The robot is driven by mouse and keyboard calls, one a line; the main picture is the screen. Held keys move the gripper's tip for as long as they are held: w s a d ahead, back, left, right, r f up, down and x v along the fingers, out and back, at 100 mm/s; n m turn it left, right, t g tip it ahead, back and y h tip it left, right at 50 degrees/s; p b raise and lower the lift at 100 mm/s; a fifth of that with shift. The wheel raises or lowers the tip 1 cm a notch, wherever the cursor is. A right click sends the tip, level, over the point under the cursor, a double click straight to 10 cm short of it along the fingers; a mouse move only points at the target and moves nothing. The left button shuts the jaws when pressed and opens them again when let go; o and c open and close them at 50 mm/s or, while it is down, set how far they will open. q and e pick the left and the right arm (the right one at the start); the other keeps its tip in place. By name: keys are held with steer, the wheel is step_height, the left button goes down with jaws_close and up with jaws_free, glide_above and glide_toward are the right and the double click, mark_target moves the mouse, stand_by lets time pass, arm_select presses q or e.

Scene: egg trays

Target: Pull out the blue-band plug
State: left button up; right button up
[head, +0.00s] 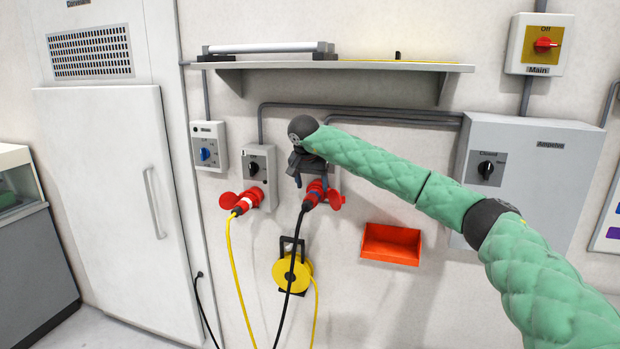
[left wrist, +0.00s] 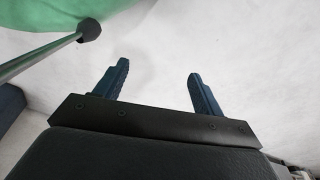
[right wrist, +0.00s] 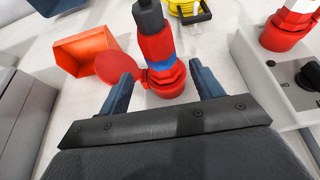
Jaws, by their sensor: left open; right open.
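The blue-band plug (head: 312,197) is red with a blue ring and sits in the right wall socket, its black cable hanging down. In the right wrist view the plug (right wrist: 155,45) points away from me, its blue band and red collar showing between the fingertips. My right gripper (head: 311,183) is open at this socket, its fingers (right wrist: 162,78) on either side of the plug with gaps visible. The socket's round red lid (right wrist: 116,67) stands open beside it. My left gripper (left wrist: 157,70) is open and empty over pale floor; it is outside the head view.
A red plug with a white band (head: 246,201) and yellow cable sits in the left socket. An orange bin (head: 391,244) is on the wall to the lower right. A yellow cable reel (head: 292,272) hangs below. A shelf (head: 340,66) runs above my right arm.

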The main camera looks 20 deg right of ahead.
mark_target(312, 192)
steer(key=x, duration=0.1)
steer(key=p+x, duration=0.1)
steer(key=x, duration=0.3)
steer(key=shift+w+a+p, duration=0.1)
steer(key=shift+w+p, duration=0.2)
steer(key=shift+p, duration=0.1)
steer(key=shift+f, duration=0.2)
steer(key=shift+s+f, duration=0.15)
steer(key=shift+f, duration=0.05)
steer(key=shift+w+f, duration=0.25)
steer(key=shift+f, duration=0.05)
steer(key=shift+s+r, duration=0.1)
steer(key=shift+r, duration=0.05)
steer(key=c, duration=1.3)
arm_select(q)
steer(key=s+a+f, duration=0.2)
steer(key=f, duration=0.1)
steer(key=shift+s+a+f, duration=0.15)
steer(key=shift+s+f, duration=0.05)
arm_select(e)
steer(key=shift+s, duration=0.2)
arm_select(q)
steer(key=shift+s+f, duration=0.15)
arm_select(e)
steer(key=shift+s+a, duration=0.3)
steer(key=shift+s, duration=0.1)
steer(key=shift+s+a, duration=0.1)
steer(key=shift+s, duration=0.15)
